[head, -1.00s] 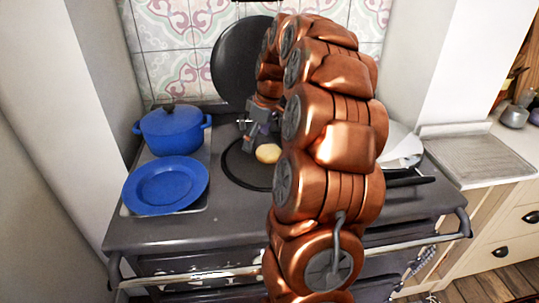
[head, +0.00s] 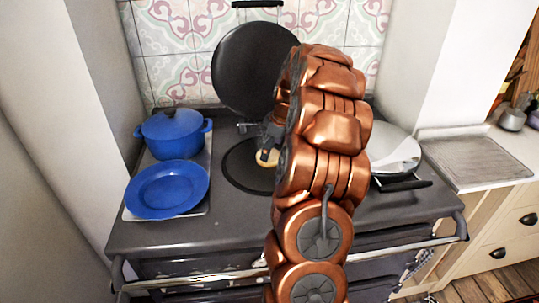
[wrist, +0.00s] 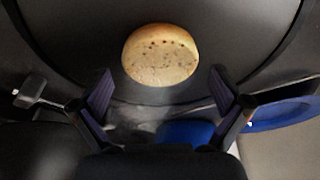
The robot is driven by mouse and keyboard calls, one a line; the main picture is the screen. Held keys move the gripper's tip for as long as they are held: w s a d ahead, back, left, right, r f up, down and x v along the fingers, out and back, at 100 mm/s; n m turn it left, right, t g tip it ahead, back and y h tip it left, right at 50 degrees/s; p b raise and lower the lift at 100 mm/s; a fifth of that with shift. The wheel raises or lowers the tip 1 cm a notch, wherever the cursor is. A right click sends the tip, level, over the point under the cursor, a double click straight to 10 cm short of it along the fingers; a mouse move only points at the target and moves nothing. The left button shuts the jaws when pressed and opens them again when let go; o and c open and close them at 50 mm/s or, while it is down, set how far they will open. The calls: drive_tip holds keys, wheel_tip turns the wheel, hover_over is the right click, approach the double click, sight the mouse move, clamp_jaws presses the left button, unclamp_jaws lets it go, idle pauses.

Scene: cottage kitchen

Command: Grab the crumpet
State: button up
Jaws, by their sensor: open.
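The crumpet (wrist: 160,56) is a round, pale golden disc with small holes in its top. In the wrist view it lies on a dark round hotplate (wrist: 75,50), beyond my fingertips and centred between them. In the head view the crumpet (head: 268,157) is partly hidden by my gripper and arm, on the hotplate (head: 243,176) of the range. My gripper (wrist: 163,88) is open and empty, its two dark fingers spread apart. In the head view my gripper (head: 268,143) is close to the crumpet, mostly covered by my arm.
A blue pot (head: 172,133) and a blue plate (head: 166,189) stand left of the hotplate. A raised round lid (head: 250,68) is behind it. A silver domed lid (head: 395,150) is closed on the right. The range's front top is clear.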

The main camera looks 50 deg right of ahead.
drive_tip(key=shift+x, duration=0.95)
drive_tip(key=shift+c, duration=0.4)
drive_tip(key=c, duration=0.6)
drive_tip(key=shift+r, duration=0.1)
